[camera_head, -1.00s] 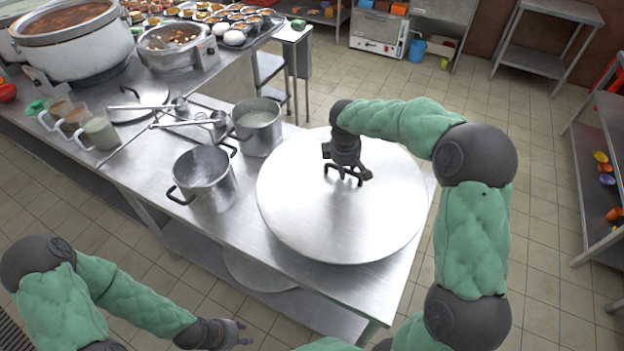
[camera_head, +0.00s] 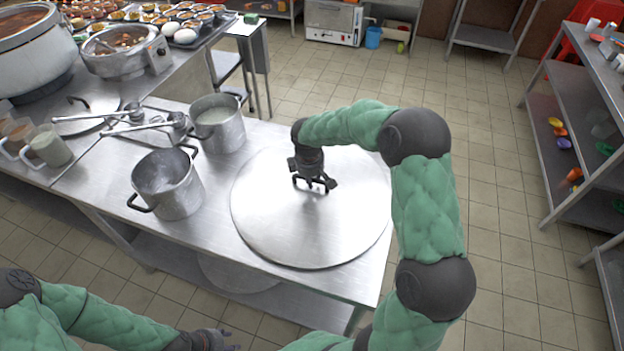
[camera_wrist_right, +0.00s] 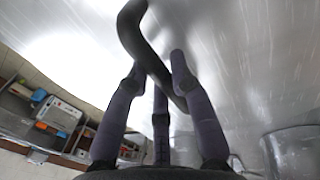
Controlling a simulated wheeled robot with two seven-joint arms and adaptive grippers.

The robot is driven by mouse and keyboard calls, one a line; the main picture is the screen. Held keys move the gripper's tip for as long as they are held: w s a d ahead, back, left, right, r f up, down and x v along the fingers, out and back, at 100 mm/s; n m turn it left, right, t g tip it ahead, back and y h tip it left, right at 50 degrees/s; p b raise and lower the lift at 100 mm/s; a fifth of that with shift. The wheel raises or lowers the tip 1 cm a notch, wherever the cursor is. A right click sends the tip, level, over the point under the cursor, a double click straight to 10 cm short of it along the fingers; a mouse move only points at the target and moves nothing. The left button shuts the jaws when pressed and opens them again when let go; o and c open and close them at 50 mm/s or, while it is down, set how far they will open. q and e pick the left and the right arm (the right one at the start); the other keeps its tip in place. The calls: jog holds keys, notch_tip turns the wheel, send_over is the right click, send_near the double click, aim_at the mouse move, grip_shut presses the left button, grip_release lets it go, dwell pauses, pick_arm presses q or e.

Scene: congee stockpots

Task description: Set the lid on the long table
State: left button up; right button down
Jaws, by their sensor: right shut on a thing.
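A large round steel lid (camera_head: 300,238) is at the right end of the long steel table (camera_head: 108,194). It looks flat and lies on or very close above the tabletop; I cannot tell whether it touches. My right gripper (camera_head: 314,184) is over the lid's middle, shut on its dark handle. In the right wrist view the fingers of the right gripper (camera_wrist_right: 160,85) close around the curved black handle (camera_wrist_right: 140,40), with the lid's shiny surface (camera_wrist_right: 230,50) behind. My left gripper (camera_head: 222,340) is low at the bottom edge, away from the table; its fingers are too small to read.
An empty pot (camera_head: 168,185) and a pot of pale liquid (camera_head: 217,125) stand left of the lid. A smaller lid (camera_head: 88,108), ladles and mugs (camera_head: 48,147) are farther left. A shelf rack (camera_head: 580,130) stands at right, with open floor between.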

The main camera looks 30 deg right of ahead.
aim_at(310, 192)
jog(key=c, duration=1.1)
grip_release()
jog(key=r+p, duration=0.1)
jog(key=r, duration=0.3)
jog(key=s+a+r+p, duration=0.1)
jog(key=r, duration=0.3)
jog(key=r+p, duration=0.1)
jog(key=r, duration=0.3)
jog(key=shift+s+a, duration=0.3)
jog(key=shift+a, duration=0.1)
